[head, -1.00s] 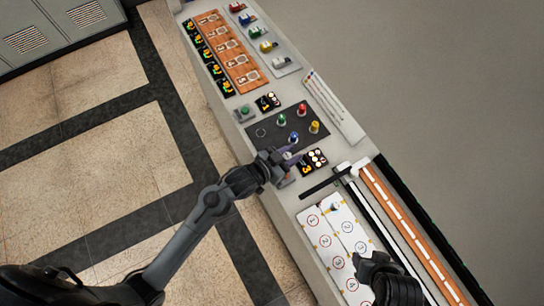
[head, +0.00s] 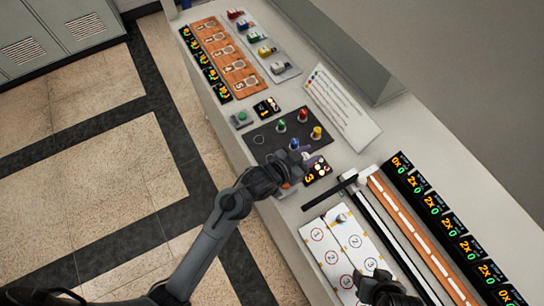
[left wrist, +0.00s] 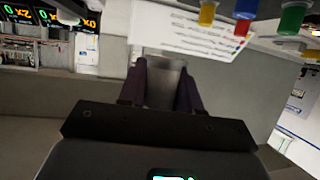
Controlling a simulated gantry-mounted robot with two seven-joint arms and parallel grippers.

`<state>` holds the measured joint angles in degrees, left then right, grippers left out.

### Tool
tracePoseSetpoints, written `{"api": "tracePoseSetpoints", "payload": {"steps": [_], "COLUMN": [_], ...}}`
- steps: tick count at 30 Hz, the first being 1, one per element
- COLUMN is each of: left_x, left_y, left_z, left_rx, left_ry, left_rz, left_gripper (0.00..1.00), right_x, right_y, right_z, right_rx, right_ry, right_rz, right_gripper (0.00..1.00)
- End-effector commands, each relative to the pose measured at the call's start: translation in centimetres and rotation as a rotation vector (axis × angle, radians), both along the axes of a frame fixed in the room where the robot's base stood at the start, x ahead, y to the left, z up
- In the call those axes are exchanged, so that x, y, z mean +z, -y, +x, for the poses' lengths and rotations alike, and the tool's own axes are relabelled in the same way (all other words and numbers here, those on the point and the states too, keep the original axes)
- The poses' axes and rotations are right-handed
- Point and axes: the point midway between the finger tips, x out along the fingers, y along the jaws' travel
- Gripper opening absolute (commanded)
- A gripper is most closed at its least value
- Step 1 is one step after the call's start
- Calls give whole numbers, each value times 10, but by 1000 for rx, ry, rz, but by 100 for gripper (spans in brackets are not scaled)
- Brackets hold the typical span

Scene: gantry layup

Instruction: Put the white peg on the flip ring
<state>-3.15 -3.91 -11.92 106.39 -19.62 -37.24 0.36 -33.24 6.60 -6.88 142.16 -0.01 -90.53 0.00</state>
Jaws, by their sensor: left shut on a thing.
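My left gripper (head: 308,162) is at the near right corner of the dark mat, beside the blue peg. In the left wrist view its two purple fingers (left wrist: 164,86) are shut on a pale grey upright piece (left wrist: 163,84), which I take for the white peg; it looks shaded there. In the head view the gripper mostly hides the peg. A thin pale ring outline (head: 259,139) on the left of the mat may be the flip ring; nothing stands on it. My right gripper (head: 376,284) is at the lower right over the numbered white board; its fingertips are unclear.
The dark mat (head: 270,147) carries green (head: 281,126), red (head: 303,115), yellow (head: 316,132) and blue (head: 294,143) pegs. A button box (head: 241,119) stands left of it. A small display (head: 317,170) lies beside the gripper. A sloped white sign (head: 342,108) stands behind.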

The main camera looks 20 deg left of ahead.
Motion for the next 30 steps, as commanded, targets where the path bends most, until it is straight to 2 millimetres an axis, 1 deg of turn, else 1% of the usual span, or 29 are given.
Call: {"api": "tracePoseSetpoints", "payload": {"steps": [5,12,15,18,21,26,30], "left_x": [-12,-41,-52,-61,-66,-70,-85], "left_y": [-21,-68,-85,-98,-106,-111,-111], "left_z": [6,18,23,26,28,30,30], "left_rx": [3,3,3,2,1,1,1], "left_ry": [-1,-3,-2,-3,-2,0,-3], "left_rz": [4,3,3,1,1,0,-1], "left_gripper": [3,3,3,3,3,3,3], "right_x": [3,7,8,9,9,9,8], "right_y": [1,2,2,2,2,2,1], "right_z": [0,0,0,0,0,0,0], "right_rx": [1,6,5,6,6,4,3], "right_ry": [0,0,-1,-1,-1,-1,0], "right_rz": [-2,-8,-9,-8,-8,-7,-4], "right_gripper": [54,54,54,54,54,54,54]}}
